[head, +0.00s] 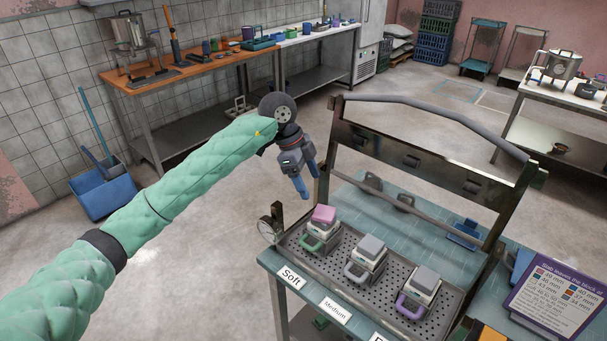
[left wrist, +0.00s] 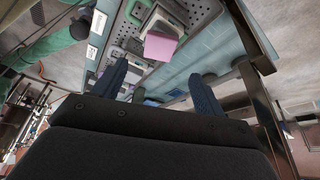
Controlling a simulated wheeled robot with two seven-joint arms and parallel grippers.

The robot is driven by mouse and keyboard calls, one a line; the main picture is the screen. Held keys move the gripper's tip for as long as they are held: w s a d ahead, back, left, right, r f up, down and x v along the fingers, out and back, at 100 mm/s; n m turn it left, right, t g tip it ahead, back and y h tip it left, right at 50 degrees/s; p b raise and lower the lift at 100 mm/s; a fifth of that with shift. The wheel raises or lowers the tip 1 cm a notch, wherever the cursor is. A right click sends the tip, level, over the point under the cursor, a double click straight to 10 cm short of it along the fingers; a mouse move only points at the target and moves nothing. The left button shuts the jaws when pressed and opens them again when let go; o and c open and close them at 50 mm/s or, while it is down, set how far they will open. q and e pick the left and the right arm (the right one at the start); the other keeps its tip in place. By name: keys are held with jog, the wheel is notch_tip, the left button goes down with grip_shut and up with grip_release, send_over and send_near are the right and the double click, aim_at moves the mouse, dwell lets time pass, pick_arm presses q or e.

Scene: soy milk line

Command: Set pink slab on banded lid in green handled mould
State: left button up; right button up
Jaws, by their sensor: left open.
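The pink slab (head: 324,214) sits on top of the green handled mould (head: 318,241), at the left end of the perforated tray. The slab (left wrist: 160,46) and the mould's green handle (left wrist: 133,12) also show in the left wrist view. The lid under the slab is mostly hidden, and I cannot make out its bands. My left gripper (head: 309,183) is open and empty, with its blue fingers pointing down, above and behind the slab and apart from it. In the left wrist view the slab appears beyond the gap between the fingers (left wrist: 158,72). My right gripper is not in view.
A mould with a pale handle (head: 357,271) and one with a purple handle (head: 411,306) stand along the tray (head: 386,301), each with a grey block on top. A dark metal frame (head: 430,160) rises behind them. A dial (head: 268,228) stands at the tray's left end.

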pick_arm(q)
jog(key=shift+b+v, duration=0.4)
jog(key=shift+v, duration=1.15)
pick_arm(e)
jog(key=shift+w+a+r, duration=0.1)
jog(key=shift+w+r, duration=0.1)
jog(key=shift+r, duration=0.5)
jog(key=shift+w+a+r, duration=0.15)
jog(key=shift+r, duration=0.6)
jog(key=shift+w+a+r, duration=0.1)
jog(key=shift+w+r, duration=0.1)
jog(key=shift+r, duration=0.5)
